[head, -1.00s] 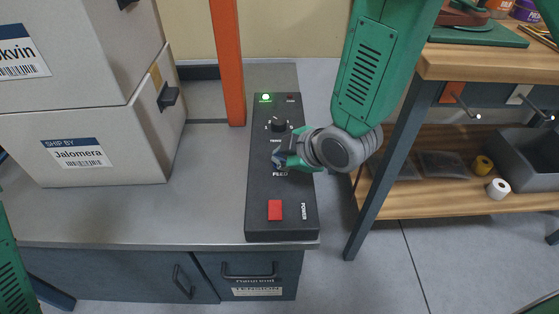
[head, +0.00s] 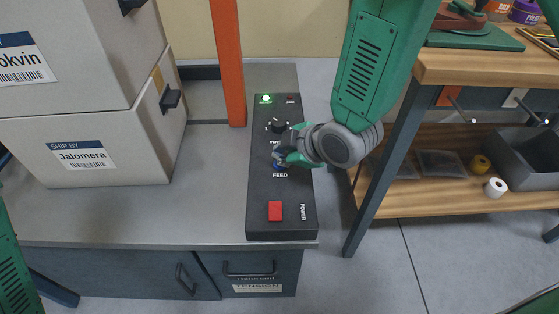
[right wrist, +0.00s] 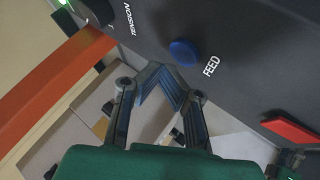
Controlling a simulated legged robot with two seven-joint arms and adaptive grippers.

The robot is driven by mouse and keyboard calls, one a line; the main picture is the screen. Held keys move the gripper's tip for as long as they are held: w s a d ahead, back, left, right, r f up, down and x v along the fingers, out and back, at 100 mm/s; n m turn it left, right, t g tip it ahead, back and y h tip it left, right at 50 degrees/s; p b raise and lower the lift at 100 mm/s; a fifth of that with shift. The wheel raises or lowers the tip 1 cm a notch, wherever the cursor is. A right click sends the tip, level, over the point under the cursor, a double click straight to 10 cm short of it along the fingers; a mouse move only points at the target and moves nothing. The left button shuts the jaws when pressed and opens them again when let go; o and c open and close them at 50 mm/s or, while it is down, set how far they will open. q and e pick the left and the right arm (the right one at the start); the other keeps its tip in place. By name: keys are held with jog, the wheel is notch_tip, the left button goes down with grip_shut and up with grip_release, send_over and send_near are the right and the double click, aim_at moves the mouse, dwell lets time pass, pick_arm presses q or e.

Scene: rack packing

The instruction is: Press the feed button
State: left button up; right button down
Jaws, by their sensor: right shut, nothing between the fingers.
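The black control panel (head: 264,190) lies on the grey bench. Its round blue feed button (right wrist: 183,53) shows clear beside the FEED label in the right wrist view. In the head view the button is mostly hidden by my right gripper (head: 278,157), which is over that part of the panel. The right gripper is shut and empty. In the right wrist view its fingertips (right wrist: 163,72) point toward the panel and appear just beside the button; I cannot tell whether they touch the panel. My left gripper is out of view.
The panel also has a black tension knob (head: 277,126), a red power switch (head: 275,211) and a lit green lamp (head: 266,98). An orange post (head: 229,60) stands just left of the panel. Stacked cartons (head: 120,145) fill the left; a wooden workbench (head: 480,66) is at right.

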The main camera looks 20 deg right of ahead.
notch_tip(320, 180, up, 5)
jog(key=p, duration=0.4)
jog(key=shift+f, duration=0.1)
dwell(0.8)
